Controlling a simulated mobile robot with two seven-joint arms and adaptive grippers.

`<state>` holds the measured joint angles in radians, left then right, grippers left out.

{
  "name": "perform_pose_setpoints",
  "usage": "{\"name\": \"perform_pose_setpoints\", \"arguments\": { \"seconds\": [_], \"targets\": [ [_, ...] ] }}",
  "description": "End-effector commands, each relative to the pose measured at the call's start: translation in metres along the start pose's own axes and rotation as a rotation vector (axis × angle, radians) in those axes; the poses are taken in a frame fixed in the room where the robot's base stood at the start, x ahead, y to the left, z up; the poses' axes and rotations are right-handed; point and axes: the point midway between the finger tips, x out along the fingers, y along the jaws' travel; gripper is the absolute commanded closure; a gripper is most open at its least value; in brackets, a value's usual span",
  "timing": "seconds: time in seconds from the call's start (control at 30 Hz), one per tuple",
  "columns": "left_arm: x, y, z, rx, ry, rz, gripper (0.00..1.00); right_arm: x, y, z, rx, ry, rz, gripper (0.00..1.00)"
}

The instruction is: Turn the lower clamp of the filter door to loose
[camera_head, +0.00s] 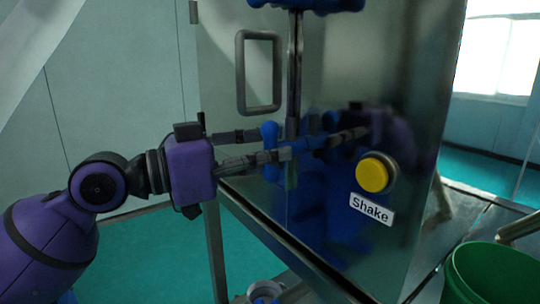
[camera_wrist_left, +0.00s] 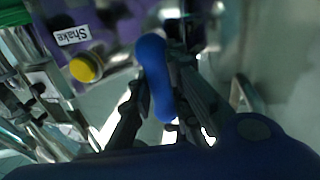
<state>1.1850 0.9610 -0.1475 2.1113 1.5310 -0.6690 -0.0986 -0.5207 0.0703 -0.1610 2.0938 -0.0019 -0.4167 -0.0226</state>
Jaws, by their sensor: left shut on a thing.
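The lower clamp is a blue knob-ended handle (camera_head: 269,133) on the front of the metal filter door (camera_head: 225,80), at the bottom of a vertical dark bar. It looks upright, with its middle partly hidden by my fingers. My left gripper (camera_head: 275,150) reaches in from the left and is shut on it. In the left wrist view the blue lower clamp (camera_wrist_left: 153,65) lies between the two dark fingers (camera_wrist_left: 160,100). The upper clamp (camera_head: 305,4), also blue, lies across the top of the bar and is cut by the frame edge. My right gripper does not show.
A grey door handle (camera_head: 241,75) is above my left gripper. A yellow button (camera_head: 373,174) with a "Shake" label (camera_head: 371,209) is right of the clamp. A green bucket (camera_head: 490,275) is at the lower right. The shiny metal mirrors my gripper and the clamp.

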Motion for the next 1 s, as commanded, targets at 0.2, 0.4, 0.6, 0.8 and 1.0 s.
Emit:
{"name": "perform_pose_setpoints", "arguments": {
  "seconds": [0.2,0.4,0.6,0.8,1.0],
  "targets": [
    [-0.0001,-0.0002,-0.0010,0.059,-0.010,-0.001,1.00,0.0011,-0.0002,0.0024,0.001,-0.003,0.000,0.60],
    [-0.0001,-0.0002,-0.0011,0.076,-0.013,-0.001,1.00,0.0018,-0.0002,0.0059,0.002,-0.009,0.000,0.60],
    [-0.0002,-0.0002,-0.0011,0.077,-0.013,-0.001,1.00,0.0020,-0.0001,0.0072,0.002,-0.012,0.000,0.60],
    [-0.0002,-0.0002,-0.0010,0.077,-0.013,-0.001,0.71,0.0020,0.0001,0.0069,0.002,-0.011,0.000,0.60],
    [-0.0001,-0.0001,-0.0006,0.074,-0.014,-0.001,0.64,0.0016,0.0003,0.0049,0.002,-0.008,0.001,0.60]
  ]
}}
